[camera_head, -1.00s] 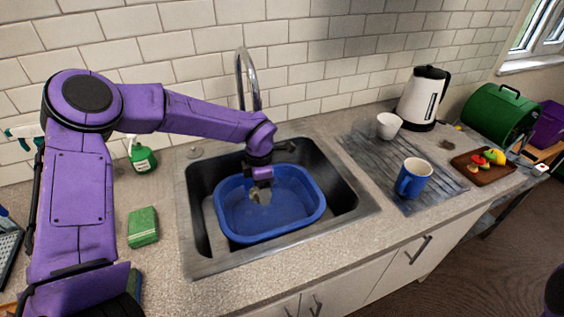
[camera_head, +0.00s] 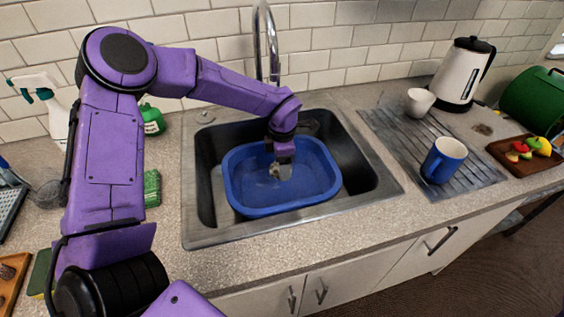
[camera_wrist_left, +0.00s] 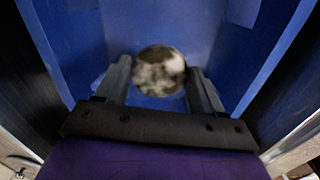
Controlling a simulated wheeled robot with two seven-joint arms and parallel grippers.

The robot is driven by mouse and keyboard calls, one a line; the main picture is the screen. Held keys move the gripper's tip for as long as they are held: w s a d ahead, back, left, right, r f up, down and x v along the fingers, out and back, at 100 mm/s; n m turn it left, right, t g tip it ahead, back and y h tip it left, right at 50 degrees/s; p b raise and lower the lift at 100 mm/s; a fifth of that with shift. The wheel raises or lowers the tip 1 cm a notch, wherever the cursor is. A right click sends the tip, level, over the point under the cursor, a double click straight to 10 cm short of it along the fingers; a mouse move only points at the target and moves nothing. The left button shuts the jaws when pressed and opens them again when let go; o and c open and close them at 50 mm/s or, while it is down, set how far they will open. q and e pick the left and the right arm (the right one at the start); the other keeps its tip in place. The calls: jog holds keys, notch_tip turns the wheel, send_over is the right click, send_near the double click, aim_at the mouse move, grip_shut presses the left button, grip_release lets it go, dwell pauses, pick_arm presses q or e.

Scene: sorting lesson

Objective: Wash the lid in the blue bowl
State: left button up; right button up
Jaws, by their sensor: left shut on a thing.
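The blue bowl (camera_head: 240,199) is a rectangular basin standing in the dark sink. My left gripper (camera_head: 282,172) reaches down into it from above. It is shut on the lid (camera_head: 274,170), a small round thing with mottled whitish and brown patches. In the left wrist view the lid (camera_wrist_left: 159,71) shows between the fingertips of my left gripper (camera_wrist_left: 160,78), with the blue bowl (camera_wrist_left: 75,40) around it. The water level in the bowl is hard to make out. My right gripper is out of view.
A chrome tap (camera_head: 271,40) rises behind the sink (camera_head: 388,190). A blue mug (camera_head: 443,160) and a white cup (camera_head: 419,102) stand on the drainer to the right, near a kettle (camera_head: 463,74). A green sponge (camera_head: 152,188) and a green bottle (camera_head: 152,119) are at left.

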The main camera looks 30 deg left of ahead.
pick_arm(q)
jog(key=shift+f+b, duration=2.6)
jog(key=shift+f, duration=0.55)
notch_tip(320, 180, up, 11)
jog(key=p, duration=1)
jog(key=shift+r+p, duration=0.15)
jog(key=shift+p, duration=0.15)
dwell(0.4)
notch_tip(320, 180, up, 4)
jog(key=p, duration=0.4)
jog(key=shift+s+a, duration=0.1)
dwell(0.4)
